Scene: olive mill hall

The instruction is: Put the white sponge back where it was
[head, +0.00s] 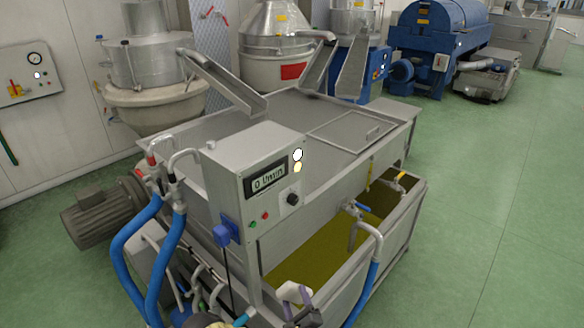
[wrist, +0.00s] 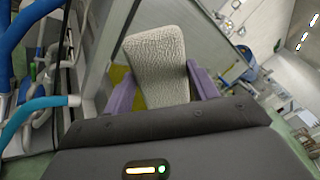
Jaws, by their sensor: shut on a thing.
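The white sponge (wrist: 157,62) is a pale, textured block in the wrist view. My gripper (wrist: 162,88) is shut on it, with a purple finger on each side. In the head view my gripper (head: 298,304) is at the bottom edge, in front of the steel tank. A small pale part of the sponge (head: 290,291) shows there between the purple fingers. Much of the gripper is cut off by the frame.
A control box (head: 272,180) with a display stands on the steel machine (head: 270,112). Blue hoses (head: 138,240) run at the left. An open trough (head: 312,262) holds yellow-green liquid. A motor (head: 97,212) sits at the left. Green floor (head: 500,190) is clear at right.

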